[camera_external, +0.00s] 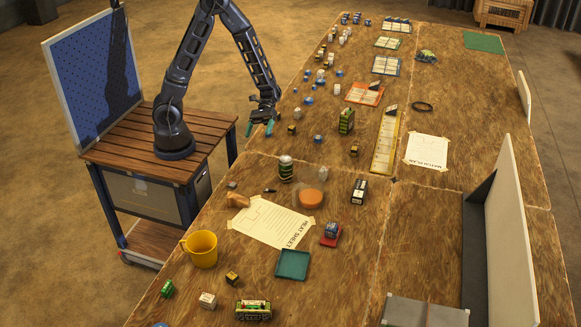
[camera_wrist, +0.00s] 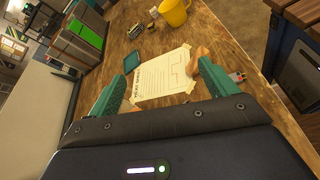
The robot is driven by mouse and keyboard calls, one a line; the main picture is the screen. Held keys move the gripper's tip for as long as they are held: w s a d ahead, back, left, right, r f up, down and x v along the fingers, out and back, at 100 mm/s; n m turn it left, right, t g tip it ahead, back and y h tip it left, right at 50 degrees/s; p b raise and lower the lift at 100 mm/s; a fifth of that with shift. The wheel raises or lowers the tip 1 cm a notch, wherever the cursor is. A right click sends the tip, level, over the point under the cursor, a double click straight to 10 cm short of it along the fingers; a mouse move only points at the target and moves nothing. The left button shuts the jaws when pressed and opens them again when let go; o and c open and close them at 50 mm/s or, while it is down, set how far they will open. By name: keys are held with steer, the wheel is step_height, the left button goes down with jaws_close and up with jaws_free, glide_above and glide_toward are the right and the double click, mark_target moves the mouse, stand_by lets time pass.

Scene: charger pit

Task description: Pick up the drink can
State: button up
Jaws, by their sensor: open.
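The drink can (camera_external: 286,168) is a small dark can with a pale band and a light top. It stands upright near the left edge of the long wooden table in the external view. I cannot make it out in the wrist view. My gripper (camera_external: 260,128) has teal fingers and is over the table's left edge, farther back than the can and apart from it. In the wrist view my gripper (camera_wrist: 162,82) has its fingers spread wide with nothing held between them.
An orange round block (camera_external: 311,200) and a tan piece (camera_external: 238,201) are near the can. A taped paper sheet (camera_external: 270,222), yellow mug (camera_external: 201,250) and teal tray (camera_external: 293,265) lie nearer the camera. A dark-and-yellow block (camera_external: 346,121) stands behind. Upright panels (camera_external: 512,235) edge the right side.

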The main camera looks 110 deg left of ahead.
steer(key=w+a+f+n+t+h, duration=0.2)
steer(key=w+a+f+n+t, duration=0.1)
steer(key=a+f+n+t, duration=0.4)
steer(key=n+t+y, duration=0.2)
steer(key=n+t, duration=0.1)
steer(key=n, duration=0.2)
glide_toward(288, 166)
steer(key=v, duration=0.4)
steer(key=shift+f, duration=0.4)
steer(key=shift+d+f, duration=0.1)
steer(key=shift+w+d, duration=0.3)
steer(key=x, duration=0.9)
steer(key=shift+w+d+r, duration=0.25)
steer(key=shift+r, duration=0.05)
steer(key=c, duration=1.3)
